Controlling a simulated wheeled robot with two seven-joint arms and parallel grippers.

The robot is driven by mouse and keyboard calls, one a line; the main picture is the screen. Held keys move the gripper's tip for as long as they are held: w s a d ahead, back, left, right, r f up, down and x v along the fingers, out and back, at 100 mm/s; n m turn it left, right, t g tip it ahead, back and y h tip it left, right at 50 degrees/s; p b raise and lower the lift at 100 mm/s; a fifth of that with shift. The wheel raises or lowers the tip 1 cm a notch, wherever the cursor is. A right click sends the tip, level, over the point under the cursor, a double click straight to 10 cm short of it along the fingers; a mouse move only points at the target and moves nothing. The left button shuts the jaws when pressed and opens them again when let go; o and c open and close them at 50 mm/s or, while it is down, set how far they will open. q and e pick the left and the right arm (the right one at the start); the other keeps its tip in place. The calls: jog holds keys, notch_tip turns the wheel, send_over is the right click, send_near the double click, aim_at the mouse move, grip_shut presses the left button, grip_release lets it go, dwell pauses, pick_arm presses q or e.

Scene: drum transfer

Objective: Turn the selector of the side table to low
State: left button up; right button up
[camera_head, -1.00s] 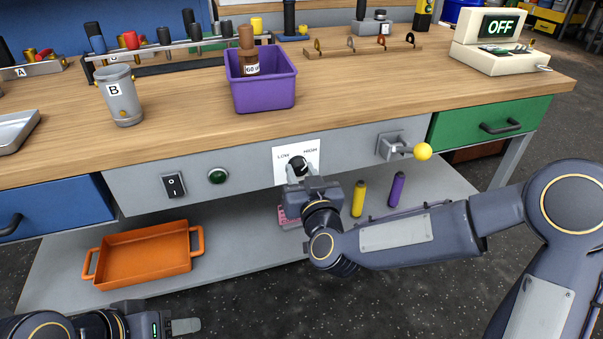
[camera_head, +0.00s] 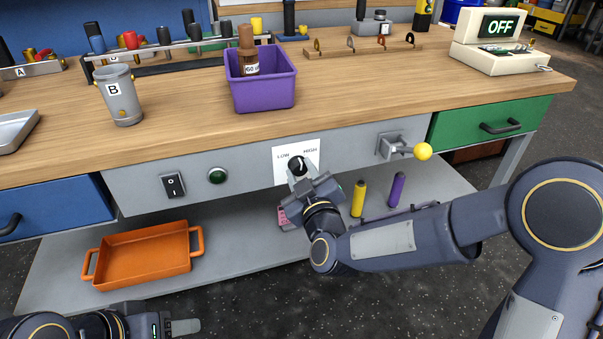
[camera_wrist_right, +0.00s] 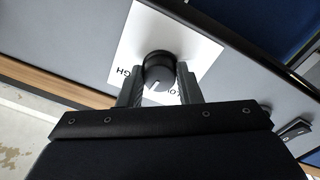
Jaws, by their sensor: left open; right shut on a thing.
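The selector is a black round knob (camera_head: 298,166) on a white plate (camera_head: 284,174) marked LOW at left and HIGH at right, on the grey front of the table. In the right wrist view the knob (camera_wrist_right: 157,66) sits between the two fingers of my right gripper (camera_wrist_right: 159,88), which is shut on it. Its white pointer mark lies between the two labels, clearly at neither. In the head view my right gripper (camera_head: 307,181) is tilted and hides the knob's lower part. My left gripper (camera_head: 186,326) is open and empty at the bottom left, far from the selector.
On the same front are a rocker switch (camera_head: 173,185), a green button (camera_head: 217,176) and a lever with a yellow ball (camera_head: 423,151). An orange tray (camera_head: 140,258) and two cylinders, yellow (camera_head: 358,199) and purple (camera_head: 397,190), are on the lower shelf. The monitor (camera_head: 497,44) reads OFF.

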jog(key=n, duration=0.5)
jog(key=shift+n+p, duration=0.3)
jog(key=shift+n, duration=0.1)
jog(key=n+p, duration=0.1)
jog(key=n, duration=0.3)
jog(key=shift+n+y, duration=0.3)
jog(key=shift+n, duration=0.4)
jog(key=o, duration=1)
jog(key=shift+c, duration=0.2)
jog(key=shift+s+d, duration=0.1)
jog(key=p+v, duration=0.1)
jog(key=v, duration=0.6)
jog(key=shift+s, duration=0.25)
jog(key=shift+d+f, duration=0.1)
jog(key=shift+d, duration=0.05)
